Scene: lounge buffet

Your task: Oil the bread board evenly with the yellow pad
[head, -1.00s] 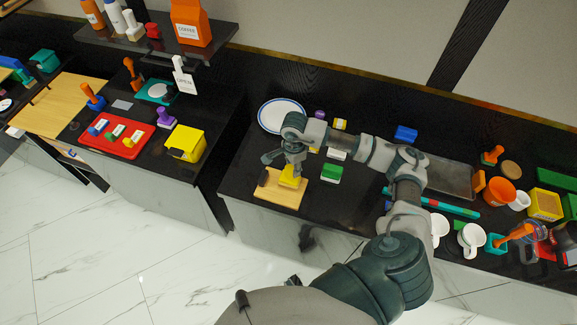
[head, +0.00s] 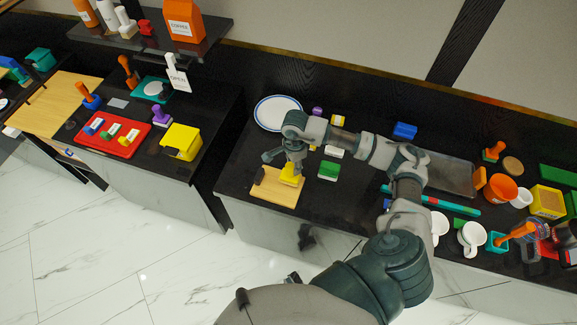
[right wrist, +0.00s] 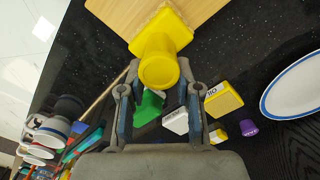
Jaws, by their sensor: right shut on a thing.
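The pale wooden bread board (head: 272,189) lies near the front edge of the black counter. It also shows at the top of the right wrist view (right wrist: 118,12). The yellow pad (head: 289,178) is at the board's right part and seems to rest on it; contact is hard to tell. My right gripper (head: 294,160) is above the board, shut on the yellow pad's round handle (right wrist: 158,68). The pad's flat face is hidden underneath. A small dark patch or item (head: 260,176) is at the board's left end. My left gripper is out of view.
A green-and-white block (head: 328,170) stands just right of the board, with a white block (head: 334,152) behind it. A blue-rimmed plate (head: 277,112) lies behind. White mugs (head: 471,237) and an orange pot (head: 499,188) stand farther right. A gap separates this counter from the left one.

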